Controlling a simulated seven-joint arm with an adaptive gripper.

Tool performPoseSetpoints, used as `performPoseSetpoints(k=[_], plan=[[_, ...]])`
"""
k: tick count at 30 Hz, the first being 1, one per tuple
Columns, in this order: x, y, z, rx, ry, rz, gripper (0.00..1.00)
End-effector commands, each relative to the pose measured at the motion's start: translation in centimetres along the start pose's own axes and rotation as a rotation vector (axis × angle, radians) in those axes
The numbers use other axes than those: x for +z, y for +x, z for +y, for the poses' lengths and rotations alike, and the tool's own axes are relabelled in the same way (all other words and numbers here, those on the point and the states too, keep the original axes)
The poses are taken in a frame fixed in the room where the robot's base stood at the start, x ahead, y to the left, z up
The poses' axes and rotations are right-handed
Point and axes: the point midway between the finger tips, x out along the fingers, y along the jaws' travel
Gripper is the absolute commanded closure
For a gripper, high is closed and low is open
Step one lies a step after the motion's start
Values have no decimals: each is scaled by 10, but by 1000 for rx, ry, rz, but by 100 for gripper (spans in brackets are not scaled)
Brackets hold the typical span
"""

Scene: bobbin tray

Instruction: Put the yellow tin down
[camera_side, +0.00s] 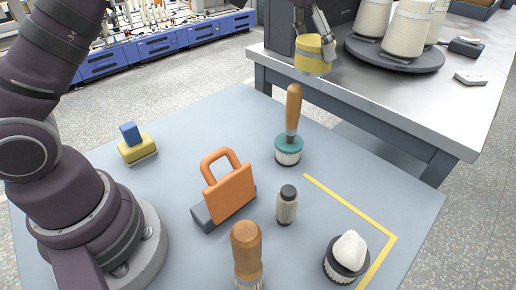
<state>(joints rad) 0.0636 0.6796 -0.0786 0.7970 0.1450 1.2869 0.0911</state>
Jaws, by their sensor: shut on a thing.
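The yellow tin (311,62) is a short cylinder with a pale grey band, at the top of the side view. My gripper (318,42) comes down from above and is shut on it. The tin hangs in the air, clear of the blue-grey table (120,225), and looks slightly tilted. In the picture it overlaps the front edge of the metal bench behind. I cannot tell its exact height or what lies straight beneath it.
A teal-collared brush (289,146) stands upright below the tin in the picture. Yellow tape (350,219) marks a right-hand corner.

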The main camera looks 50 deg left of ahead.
Motion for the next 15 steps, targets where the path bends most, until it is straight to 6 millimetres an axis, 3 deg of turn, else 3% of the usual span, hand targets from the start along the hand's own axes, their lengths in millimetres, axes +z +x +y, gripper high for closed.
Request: performPoseSetpoints(k=[1, 6, 12, 15], plan=[[-4, 2, 22, 28, 68, 1, 74], [-9, 4, 77, 99, 241, 4, 74], [-8, 3, 121, 155, 378, 7, 74], [-6, 8, 129, 166, 408, 6, 74]])
